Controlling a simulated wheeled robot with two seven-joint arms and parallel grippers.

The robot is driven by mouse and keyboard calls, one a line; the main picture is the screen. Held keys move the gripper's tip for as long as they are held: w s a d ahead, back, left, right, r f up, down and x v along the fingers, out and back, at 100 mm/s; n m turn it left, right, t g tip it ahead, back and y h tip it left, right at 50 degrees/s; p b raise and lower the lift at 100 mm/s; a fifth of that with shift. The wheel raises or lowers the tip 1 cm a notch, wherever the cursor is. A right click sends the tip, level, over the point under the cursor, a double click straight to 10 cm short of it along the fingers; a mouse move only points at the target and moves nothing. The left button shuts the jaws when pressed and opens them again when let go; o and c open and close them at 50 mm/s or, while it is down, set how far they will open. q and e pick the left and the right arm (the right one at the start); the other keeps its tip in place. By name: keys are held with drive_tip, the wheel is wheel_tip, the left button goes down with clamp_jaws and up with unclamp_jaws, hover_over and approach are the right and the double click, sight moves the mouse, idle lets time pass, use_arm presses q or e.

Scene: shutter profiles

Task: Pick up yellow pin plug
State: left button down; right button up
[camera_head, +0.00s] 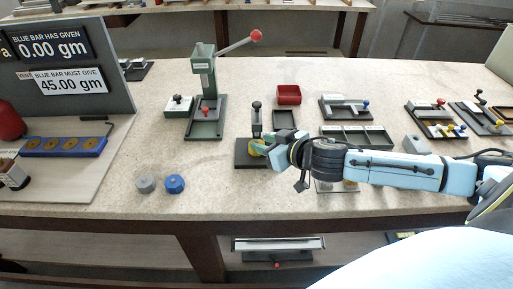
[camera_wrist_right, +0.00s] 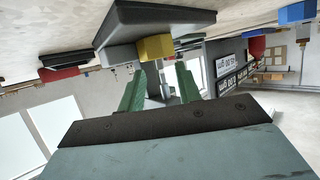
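A yellow block-like piece, which looks like the yellow pin plug (camera_head: 256,150), is at a small stand with a dark base (camera_head: 243,161) and an upright post. In the right wrist view the yellow piece (camera_wrist_right: 156,47) shows just beyond the fingertips, against the dark base plate (camera_wrist_right: 150,22). My right gripper (camera_head: 264,149) reaches in from the right to the stand. Its two green fingers (camera_wrist_right: 160,78) are apart, with the yellow piece ahead of the gap; I see no clear grip on it. The gripper hides part of the piece. My left gripper is out of view.
A green press (camera_head: 203,95) with a red-knobbed lever stands behind left. A red bin (camera_head: 289,95) and a dark tray (camera_head: 284,119) lie behind the stand. Grey (camera_head: 146,184) and blue (camera_head: 175,183) round pieces lie front left. The table's front middle is clear.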

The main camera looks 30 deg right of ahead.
drive_tip(key=shift+w+a+f, duration=0.15)
drive_tip(key=shift+w+f, duration=0.05)
drive_tip(key=shift+w, duration=0.4)
clamp_jaws()
